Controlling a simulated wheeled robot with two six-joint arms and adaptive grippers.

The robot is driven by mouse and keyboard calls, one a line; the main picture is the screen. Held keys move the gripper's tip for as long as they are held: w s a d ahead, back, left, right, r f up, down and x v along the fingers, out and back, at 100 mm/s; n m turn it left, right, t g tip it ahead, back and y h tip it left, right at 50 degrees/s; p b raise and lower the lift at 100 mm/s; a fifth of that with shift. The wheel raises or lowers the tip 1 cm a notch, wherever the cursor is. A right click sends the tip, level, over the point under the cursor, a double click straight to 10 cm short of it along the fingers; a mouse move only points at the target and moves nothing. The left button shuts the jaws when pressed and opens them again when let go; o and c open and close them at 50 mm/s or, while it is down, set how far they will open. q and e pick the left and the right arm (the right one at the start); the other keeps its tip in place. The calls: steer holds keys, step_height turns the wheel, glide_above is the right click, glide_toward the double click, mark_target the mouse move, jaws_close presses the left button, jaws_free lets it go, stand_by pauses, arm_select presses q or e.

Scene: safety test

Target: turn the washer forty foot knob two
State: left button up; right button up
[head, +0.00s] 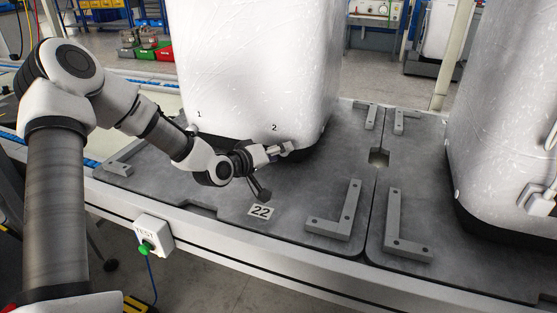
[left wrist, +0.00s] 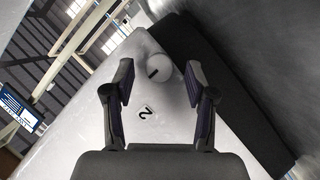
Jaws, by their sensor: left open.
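The white washer (head: 255,70) stands on a grey plate, with the labels "1" and "2" printed low on its near side. Foot knob two (left wrist: 162,70) shows in the left wrist view as a pale round cylinder with a dark slot, near the washer's black base. The label "2" (left wrist: 146,112) lies beside it. My left gripper (head: 281,150) is at the washer's lower edge, just below the "2" in the head view. It also shows in the left wrist view (left wrist: 159,80), open, its two fingers on either side of the knob. Contact cannot be told.
A box marked TEST with a green button (head: 151,237) is on the table's front edge. Another white washer (head: 505,110) stands at the right.

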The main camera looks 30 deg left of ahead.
arm_select(q)
steer(key=shift+w, duration=0.15)
jaws_close()
steer(key=shift+r+p, duration=0.2)
steer(key=shift+p, duration=0.6)
steer(key=m+y+p, duration=0.1)
steer(key=m+p, duration=0.1)
steer(key=p, duration=0.1)
steer(key=m+g+y+p, duration=0.1)
steer(key=p, duration=0.3)
steer(key=m+g+y+p, duration=0.1)
steer(key=m+y+p, duration=0.1)
steer(key=p, duration=0.2)
steer(key=shift+d+r+m, duration=0.25)
steer(key=shift+d+m, duration=0.05)
steer(key=shift+d, duration=0.1)
steer(key=shift+d+f+m+y+p, duration=0.1)
steer(key=shift+f+m+y+p, duration=0.1)
steer(key=shift+m+y+p, duration=0.85)
